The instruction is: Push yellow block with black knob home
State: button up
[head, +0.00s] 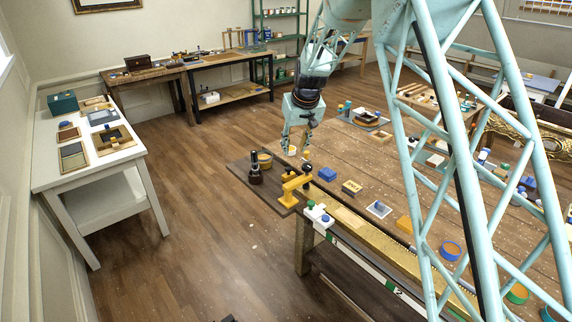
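A yellow block (289,191) stands at the near left corner of the wooden workbench (345,160), on or beside a dark board. It has an upright, an arm reaching right, and a small dark knob (306,168) near its top right; details are too small to tell. My gripper (296,148) points down above the bench's left end, behind and above the yellow block and apart from it. Its fingers are spread. A small pale round thing shows near the fingertips; I cannot tell whether they touch it.
A black upright tool (255,170) and a tan round tin (265,160) stand left of the yellow block. A white block with coloured knobs (318,216) sits just right of it. Floor left of the bench is clear.

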aim_at(289, 168)
jog(key=shift+w+a+f, duration=0.2)
jog(key=shift+w+a, duration=0.05)
jog(key=shift+w, duration=0.05)
jog(key=shift+f, duration=0.15)
jog(key=shift+x, duration=6.7)
jog(key=shift+w+a, duration=0.1)
jog(key=shift+c, duration=0.4)
